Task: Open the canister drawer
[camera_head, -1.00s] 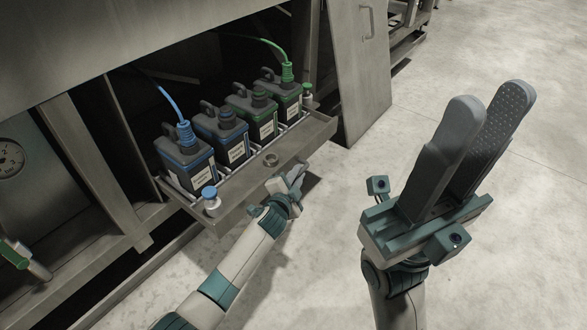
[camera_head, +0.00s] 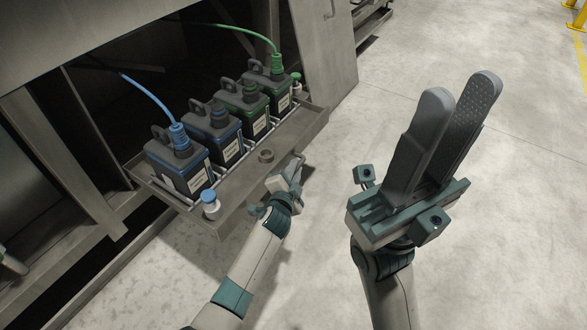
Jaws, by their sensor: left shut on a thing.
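The canister drawer (camera_head: 235,214) is a grey metal tray standing out from the machine. It holds a row of dark canisters: two with blue trim, such as the front blue canister (camera_head: 178,170), and two with green trim, such as the far green canister (camera_head: 269,85). A blue hose and a green hose run from the end canisters back into the machine. My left gripper (camera_head: 290,172) is at the drawer's front and is shut on the drawer handle, which it mostly hides. My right gripper (camera_head: 445,135) is raised over the floor, fingers up, apart from the drawer, with a gap between its fingers.
A grey panel (camera_head: 322,45) stands right of the drawer opening. A metal post (camera_head: 68,155) stands left of it. A blue-capped bottle (camera_head: 210,203) sits at the drawer's near corner.

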